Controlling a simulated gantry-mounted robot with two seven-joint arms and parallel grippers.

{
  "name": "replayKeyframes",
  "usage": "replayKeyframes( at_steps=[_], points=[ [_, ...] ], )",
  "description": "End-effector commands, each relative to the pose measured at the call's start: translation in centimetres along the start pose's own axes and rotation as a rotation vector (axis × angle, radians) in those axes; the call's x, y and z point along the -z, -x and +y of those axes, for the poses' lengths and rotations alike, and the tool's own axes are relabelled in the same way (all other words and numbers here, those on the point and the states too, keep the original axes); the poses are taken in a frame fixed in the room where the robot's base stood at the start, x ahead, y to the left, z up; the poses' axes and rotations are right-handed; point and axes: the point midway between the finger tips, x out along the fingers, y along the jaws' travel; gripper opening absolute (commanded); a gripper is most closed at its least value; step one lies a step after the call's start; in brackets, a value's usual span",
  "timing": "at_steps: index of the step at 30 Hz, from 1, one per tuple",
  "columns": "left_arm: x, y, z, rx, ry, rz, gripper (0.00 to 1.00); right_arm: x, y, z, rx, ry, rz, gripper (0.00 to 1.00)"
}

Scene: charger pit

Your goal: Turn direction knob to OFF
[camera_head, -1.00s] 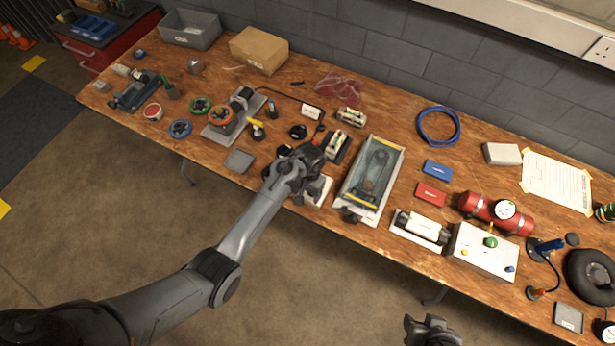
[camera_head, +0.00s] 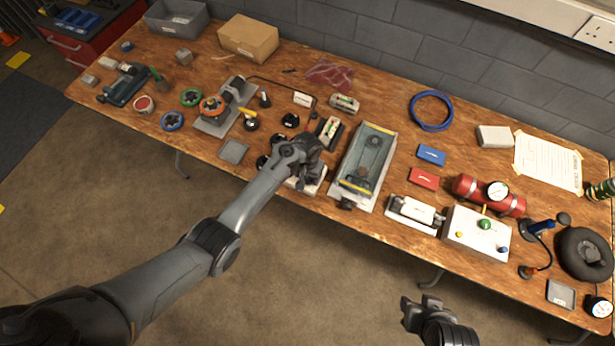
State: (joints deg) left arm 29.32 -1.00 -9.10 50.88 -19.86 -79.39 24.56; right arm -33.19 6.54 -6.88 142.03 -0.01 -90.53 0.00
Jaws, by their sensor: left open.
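My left gripper (camera_head: 309,172) is open, over a pale box (camera_head: 308,187) near the table's front edge. The gripper hides most of the box's top; I cannot make out a direction knob or its setting there, or whether the fingers touch anything. Another white box (camera_head: 478,236) at the right has a green knob (camera_head: 485,225) and small yellow and blue parts on top; its labels are too small to read. My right gripper (camera_head: 420,306) is low in the picture, off the table's front edge, with its fingers apart and nothing seen between them.
A grey-framed clear-topped case (camera_head: 365,165) stands just right of my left gripper. Dark round items and a small battery-like holder (camera_head: 329,130) crowd its left and back. A red cylinder with a gauge (camera_head: 488,195) lies behind the right box. Bare wood shows around the blue ring (camera_head: 431,111).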

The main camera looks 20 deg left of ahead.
Motion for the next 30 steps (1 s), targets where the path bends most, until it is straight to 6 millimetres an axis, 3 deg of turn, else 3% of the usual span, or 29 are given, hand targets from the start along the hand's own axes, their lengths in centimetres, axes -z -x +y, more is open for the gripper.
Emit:
replayKeyframes(
  at_steps=[13, 24, 30],
  points=[
    [-0.03, -0.91, -0.04, 0.001, 0.000, 0.000, 0.65, -0.15, -0.24, 0.12, -0.004, 0.006, -0.001, 0.43],
    [-0.03, -0.90, -0.05, 0.001, 0.001, 0.000, 0.10, -0.18, -0.23, 0.21, -0.007, 0.010, -0.002, 0.43],
    [-0.04, -0.85, -0.05, 0.001, -0.010, 0.000, 0.09, -0.13, -0.11, 0.16, -0.006, 0.007, -0.001, 0.43]
  ],
)
